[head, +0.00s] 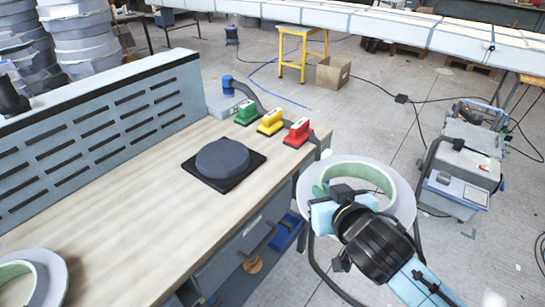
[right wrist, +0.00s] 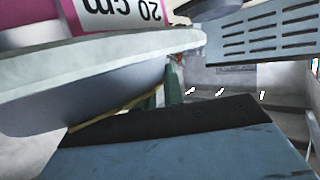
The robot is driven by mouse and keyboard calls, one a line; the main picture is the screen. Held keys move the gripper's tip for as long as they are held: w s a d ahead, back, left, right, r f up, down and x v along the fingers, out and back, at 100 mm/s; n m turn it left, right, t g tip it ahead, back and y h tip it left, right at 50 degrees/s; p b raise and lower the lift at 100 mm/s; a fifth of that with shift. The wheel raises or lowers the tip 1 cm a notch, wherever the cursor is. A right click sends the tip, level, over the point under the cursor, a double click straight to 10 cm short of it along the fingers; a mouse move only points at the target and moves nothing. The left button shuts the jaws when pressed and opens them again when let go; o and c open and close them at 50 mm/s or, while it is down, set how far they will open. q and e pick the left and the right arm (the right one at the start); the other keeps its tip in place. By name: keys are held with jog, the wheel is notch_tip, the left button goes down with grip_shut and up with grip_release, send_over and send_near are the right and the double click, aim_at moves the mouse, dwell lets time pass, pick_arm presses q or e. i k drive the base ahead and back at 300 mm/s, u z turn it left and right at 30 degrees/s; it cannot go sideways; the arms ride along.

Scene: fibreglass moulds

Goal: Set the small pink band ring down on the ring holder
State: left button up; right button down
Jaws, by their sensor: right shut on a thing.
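My right gripper (head: 341,203) is shut on the near side of a ring (head: 402,200), a wide pale grey flange with a light green inner wall. It holds the ring in the air beyond the bench's right edge. In the right wrist view the ring's flange (right wrist: 100,75) is close up, with a pink band (right wrist: 125,14) marked "20 cm", upside down. The likely ring holder, a dark round block (head: 222,158) on a black square plate (head: 196,176), sits on the bench left of the ring, with nothing on it. My left gripper is not in view.
Another pale ring (head: 55,272) lies at lower left. A slotted panel (head: 110,110) borders the bench. The wooden bench top (head: 125,220) is clear around the plate.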

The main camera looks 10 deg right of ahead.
aim_at(223, 159)
jog(key=z, duration=1.65)
jog(key=i, duration=1.6)
jog(key=u, duration=3.5)
